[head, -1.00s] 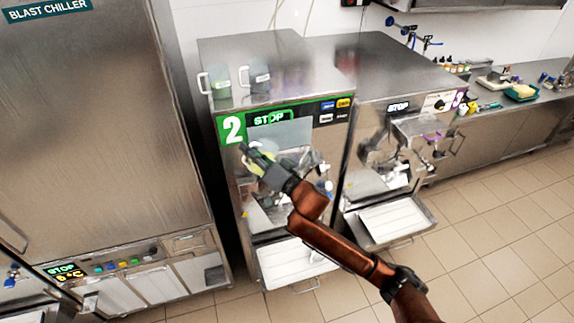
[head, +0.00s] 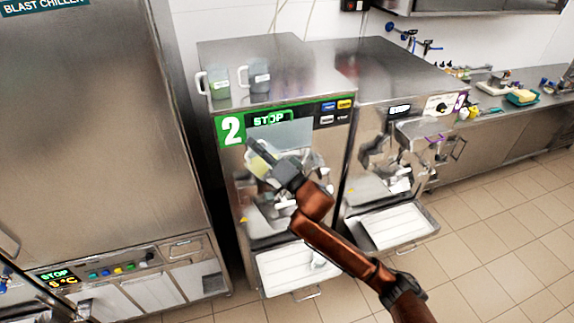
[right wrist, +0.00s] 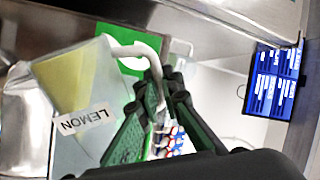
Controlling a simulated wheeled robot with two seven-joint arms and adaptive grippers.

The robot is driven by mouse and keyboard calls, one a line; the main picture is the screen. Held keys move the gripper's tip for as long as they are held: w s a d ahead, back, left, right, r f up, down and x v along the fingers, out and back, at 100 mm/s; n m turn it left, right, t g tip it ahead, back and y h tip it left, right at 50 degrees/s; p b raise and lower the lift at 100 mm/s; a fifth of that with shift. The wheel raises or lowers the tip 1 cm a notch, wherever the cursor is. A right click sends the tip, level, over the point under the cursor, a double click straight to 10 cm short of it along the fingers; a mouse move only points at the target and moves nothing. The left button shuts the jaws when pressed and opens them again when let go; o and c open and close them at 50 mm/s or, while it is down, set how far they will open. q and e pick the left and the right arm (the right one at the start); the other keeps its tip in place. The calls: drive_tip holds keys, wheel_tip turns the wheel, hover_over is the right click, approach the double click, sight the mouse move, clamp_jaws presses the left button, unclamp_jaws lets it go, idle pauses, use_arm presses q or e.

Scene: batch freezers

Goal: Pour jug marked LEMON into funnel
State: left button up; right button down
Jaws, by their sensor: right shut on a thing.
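The jug marked LEMON (right wrist: 88,105) is clear with pale yellow contents and a white handle. In the right wrist view its label and body look tilted. My right gripper (right wrist: 152,115) is shut on the jug's handle. In the head view the right gripper (head: 274,168) holds the jug (head: 260,162) in front of freezer 2 (head: 285,118), below its green control strip. The arm and gripper hide part of the freezer front. I cannot make out the funnel clearly. My left gripper is not in view.
Two more jugs, one greenish (head: 219,84) and one grey (head: 260,79), stand on top of freezer 2. A pulled-out white tray (head: 290,268) is below. Another freezer (head: 400,80) stands close on the right, a blast chiller (head: 90,130) on the left. The tiled floor (head: 490,250) is clear.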

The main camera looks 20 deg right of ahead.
sight(268, 143)
drive_tip(key=shift+w+d+m+b, duration=0.15)
drive_tip(key=shift+d+m+b, duration=0.15)
drive_tip(key=shift+m+b, duration=0.15)
drive_tip(key=shift+w+d+f+m+t+b, duration=0.15)
drive_tip(key=shift+d+m+t+b, duration=0.2)
drive_tip(key=shift+m+b, duration=0.2)
drive_tip(key=shift+w+d+m, duration=0.2)
drive_tip(key=shift+d+m, duration=0.1)
drive_tip(key=shift+d, duration=0.25)
drive_tip(key=shift+w+d+f+m+h, duration=0.1)
drive_tip(key=shift+w+d+m+h, duration=0.15)
drive_tip(key=shift+d, duration=0.2)
drive_tip(key=shift+w+d+m+h, duration=0.15)
drive_tip(key=shift+d+m, duration=0.1)
drive_tip(key=shift+d, duration=0.35)
drive_tip(key=shift+w+d+f+m+p, duration=0.2)
drive_tip(key=shift+d+m+p, duration=0.2)
drive_tip(key=shift+m+p, duration=0.15)
drive_tip(key=shift+r+m+p, duration=0.2)
drive_tip(key=shift+m+p, duration=0.15)
drive_tip(key=shift+w+d+r+m+t+h+p, duration=0.2)
drive_tip(key=shift+w+d+m+h+p, duration=0.1)
drive_tip(key=shift+d+m+p, duration=0.5)
drive_tip(key=shift+w+d+r+m+t+h+p, duration=0.2)
drive_tip(key=shift+d+m+h+p, duration=0.15)
drive_tip(key=shift+m+p, duration=0.45)
drive_tip(key=shift+p, duration=0.35)
